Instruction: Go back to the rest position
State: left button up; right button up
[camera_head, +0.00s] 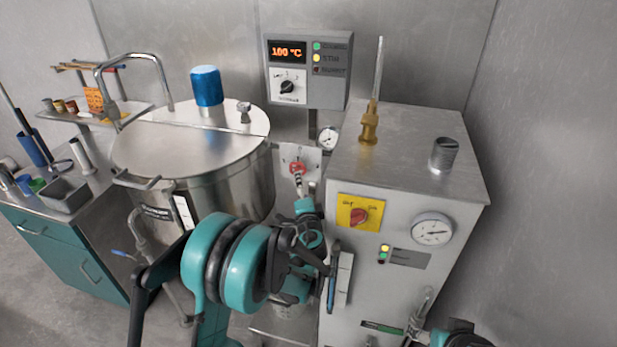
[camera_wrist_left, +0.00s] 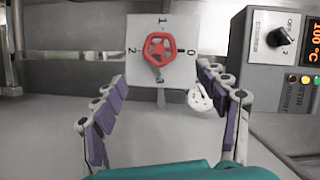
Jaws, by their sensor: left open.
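My left arm crosses the middle of the head view, with its gripper (camera_head: 303,203) just below a red valve knob (camera_head: 297,168). In the left wrist view the gripper (camera_wrist_left: 165,76) is open, its purple-padded fingers spread and empty. The red knob (camera_wrist_left: 157,49) faces the camera beyond the fingertips, on a pale plate (camera_wrist_left: 136,72) numbered 0 to 3. The fingers do not hold it. My right gripper (camera_head: 422,312) is partly in view at the lower right, small and cut off; its fingers are unclear.
A steel kettle (camera_head: 225,183) with a blue-capped lid stands left. A steel machine (camera_head: 405,150) with a gauge and a yellow switch plate stands close on the right. A control box (camera_head: 307,70) shows 100 °C above.

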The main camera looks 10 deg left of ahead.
pick_arm(q)
jog(key=s+a+r+n+g, duration=0.2)
jog(key=s+a+n+g, duration=0.15)
jog(key=s, duration=0.55)
jog(key=s+a+r+n+g, duration=0.2)
jog(key=s+r+n, duration=0.15)
jog(key=s, duration=0.45)
jog(key=s+d+f+n+g+h, duration=0.1)
jog(key=s+d+f+n+h, duration=0.1)
jog(key=s, duration=0.8)
jog(key=s+d+f+n+g+h, duration=0.2)
jog(key=s+d+f+h, duration=0.1)
jog(key=s, duration=0.7)
jog(key=shift+d+f+h, duration=0.4)
jog(key=shift+d+f, duration=0.05)
jog(key=shift+d, duration=0.65)
